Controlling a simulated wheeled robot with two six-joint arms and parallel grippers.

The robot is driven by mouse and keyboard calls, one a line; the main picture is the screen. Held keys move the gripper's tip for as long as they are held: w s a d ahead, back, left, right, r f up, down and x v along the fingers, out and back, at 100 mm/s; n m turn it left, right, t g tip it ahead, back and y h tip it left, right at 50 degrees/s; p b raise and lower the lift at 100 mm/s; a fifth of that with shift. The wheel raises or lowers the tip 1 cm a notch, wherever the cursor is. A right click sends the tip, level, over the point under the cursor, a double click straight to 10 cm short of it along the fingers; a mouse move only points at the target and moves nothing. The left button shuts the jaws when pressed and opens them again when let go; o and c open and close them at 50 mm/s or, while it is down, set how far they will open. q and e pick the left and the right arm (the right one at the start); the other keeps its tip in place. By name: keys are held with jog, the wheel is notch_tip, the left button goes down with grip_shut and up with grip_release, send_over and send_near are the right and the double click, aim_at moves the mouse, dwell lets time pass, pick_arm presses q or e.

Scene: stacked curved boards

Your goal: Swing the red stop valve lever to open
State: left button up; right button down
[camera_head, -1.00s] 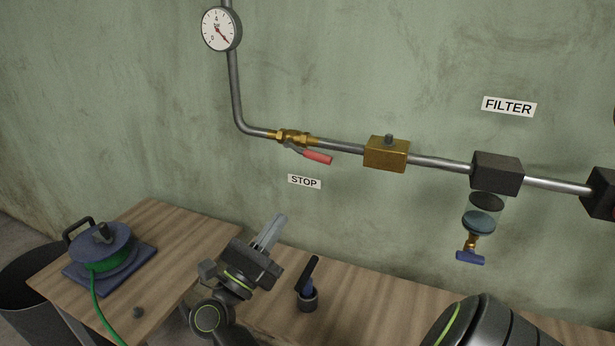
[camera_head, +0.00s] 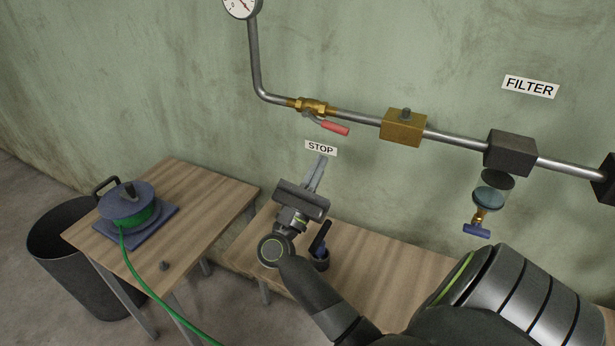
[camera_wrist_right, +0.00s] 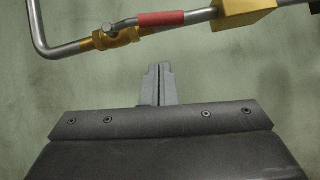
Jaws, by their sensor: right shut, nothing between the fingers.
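The red stop valve lever (camera_head: 335,128) sticks out to the right and slightly down from the brass valve (camera_head: 311,106) on the wall pipe, close to the pipe's line. In the right wrist view the lever (camera_wrist_right: 160,19) and the brass valve (camera_wrist_right: 118,35) show at the top, above the fingers. My right gripper (camera_head: 320,163) is shut and empty. Its tips are below the lever, in front of the lower part of the STOP label (camera_head: 321,148), apart from the lever. The fingers also show in the right wrist view (camera_wrist_right: 158,70). My left gripper is not in view.
A brass block (camera_head: 403,128) and a dark filter block (camera_head: 511,153) with a blue-handled drain (camera_head: 477,231) sit along the pipe to the right.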

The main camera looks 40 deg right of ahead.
aim_at(327, 123)
jog(key=shift+d+r+p, duration=0.3)
jog(key=shift+r+p, duration=0.2)
jog(key=shift+r, duration=0.25)
jog(key=shift+d+r+p, duration=0.35)
jog(key=shift+r+p, duration=0.15)
jog(key=shift+r, duration=0.3)
jog(key=shift+d+r+p, duration=0.3)
jog(key=shift+r+p, duration=0.2)
jog(key=shift+r, duration=0.25)
